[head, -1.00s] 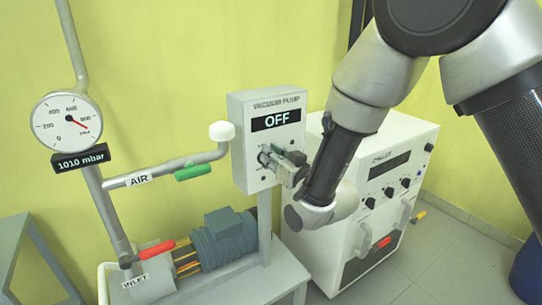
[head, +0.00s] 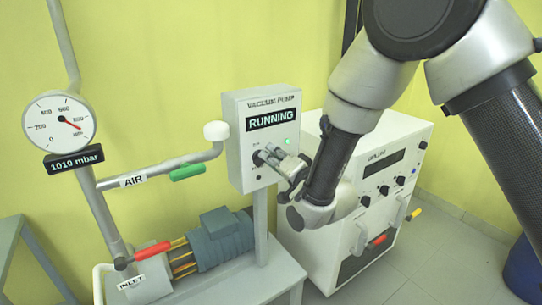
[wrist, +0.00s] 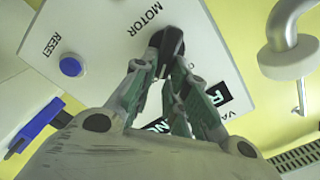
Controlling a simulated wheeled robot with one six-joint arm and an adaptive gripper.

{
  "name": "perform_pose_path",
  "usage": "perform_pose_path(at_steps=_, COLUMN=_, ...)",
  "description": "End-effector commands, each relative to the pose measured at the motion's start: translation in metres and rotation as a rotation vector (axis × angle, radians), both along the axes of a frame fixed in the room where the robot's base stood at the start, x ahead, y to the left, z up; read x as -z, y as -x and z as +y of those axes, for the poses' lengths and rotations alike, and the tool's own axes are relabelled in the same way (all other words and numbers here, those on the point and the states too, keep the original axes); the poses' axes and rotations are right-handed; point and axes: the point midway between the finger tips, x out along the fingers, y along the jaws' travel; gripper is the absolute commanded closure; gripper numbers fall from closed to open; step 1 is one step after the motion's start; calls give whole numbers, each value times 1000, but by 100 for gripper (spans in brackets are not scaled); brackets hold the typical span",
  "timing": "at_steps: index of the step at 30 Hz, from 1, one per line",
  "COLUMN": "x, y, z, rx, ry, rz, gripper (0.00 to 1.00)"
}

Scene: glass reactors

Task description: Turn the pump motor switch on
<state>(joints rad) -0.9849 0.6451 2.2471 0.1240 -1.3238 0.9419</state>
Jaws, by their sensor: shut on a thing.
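The vacuum pump control box (head: 236,146) stands on a post, and its display (head: 271,119) reads RUNNING. A green lamp (head: 287,142) is lit below the display. My gripper (head: 266,157) is at the box's front face, shut on the black motor switch knob (wrist: 168,42). In the wrist view the MOTOR label is beside the knob, and my gripper (wrist: 167,60) has its fingers on both sides of it. The fingers hide part of the knob and of the display there.
A blue reset button (wrist: 70,66) is on the same panel. The pump motor (head: 222,243) sits on the bench below. The air pipe with a green handle (head: 187,172) runs close on the left. The chiller (head: 350,215) stands at the right. The gauge display (head: 74,158) reads 1010 mbar.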

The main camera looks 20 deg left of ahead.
Motion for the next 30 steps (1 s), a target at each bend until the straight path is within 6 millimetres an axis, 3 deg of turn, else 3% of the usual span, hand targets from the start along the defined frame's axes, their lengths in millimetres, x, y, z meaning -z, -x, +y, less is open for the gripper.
perform_pose_path(at_steps=22, x=3, y=-1, z=-1, rx=2, ry=-57, rz=71, gripper=100)
perform_pose_path(at_steps=23, x=3, y=-1, z=-1, rx=2, ry=-57, rz=71, gripper=81)
perform_pose_path(at_steps=26, x=3, y=-1, z=-1, rx=2, ry=-57, rz=71, gripper=63)
perform_pose_path(at_steps=30, x=3, y=-1, z=-1, rx=1, ry=-57, rz=70, gripper=63)
